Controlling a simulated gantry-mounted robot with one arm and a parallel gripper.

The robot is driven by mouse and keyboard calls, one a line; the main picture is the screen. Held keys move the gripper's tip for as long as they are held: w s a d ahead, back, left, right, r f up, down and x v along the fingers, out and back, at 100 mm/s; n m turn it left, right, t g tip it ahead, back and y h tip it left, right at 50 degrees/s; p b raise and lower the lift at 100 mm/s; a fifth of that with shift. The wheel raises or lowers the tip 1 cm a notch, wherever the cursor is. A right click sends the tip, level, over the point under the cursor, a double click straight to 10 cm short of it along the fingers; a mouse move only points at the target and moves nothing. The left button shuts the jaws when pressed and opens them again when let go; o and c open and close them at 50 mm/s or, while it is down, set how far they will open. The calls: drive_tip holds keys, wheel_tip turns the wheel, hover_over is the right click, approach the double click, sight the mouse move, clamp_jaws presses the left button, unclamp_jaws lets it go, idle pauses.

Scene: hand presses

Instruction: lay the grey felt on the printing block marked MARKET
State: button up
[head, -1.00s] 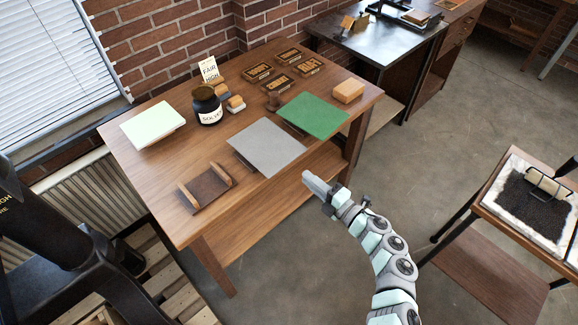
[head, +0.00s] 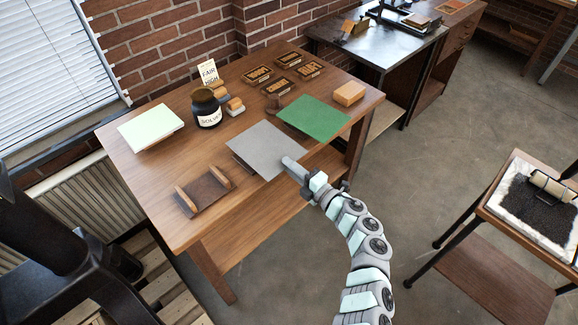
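The grey felt (head: 262,145) lies flat at the front of the wooden table, on a low brown support whose edge shows at its left. My gripper (head: 289,164) is at the felt's front right edge. Its fingertips overlap that edge in the picture; I cannot tell whether they touch it. The fingers show side-on, so their opening is hidden. Several dark printing blocks with tan raised letters lie in a group at the back: a left one (head: 257,75), a back one (head: 289,59), a front one (head: 276,88) and a right one (head: 309,70). Their words are too small to read surely.
A green sheet (head: 314,117) lies right of the felt, and a tan block (head: 348,93) beyond it. A dark bottle (head: 207,108), a small sign (head: 208,73) and a pale pad (head: 150,131) are at left.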

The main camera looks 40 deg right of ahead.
clamp_jaws()
drive_tip(key=shift+r, duration=0.1)
idle(0.3)
wheel_tip(320, 180, up, 3)
drive_tip(key=shift+f+p, duration=0.1)
drive_tip(key=shift+p, duration=0.8)
drive_tip(key=s+r+p, duration=0.3)
drive_tip(key=s+p, duration=0.1)
drive_tip(key=s, duration=0.3)
drive_tip(key=shift+d, duration=0.2)
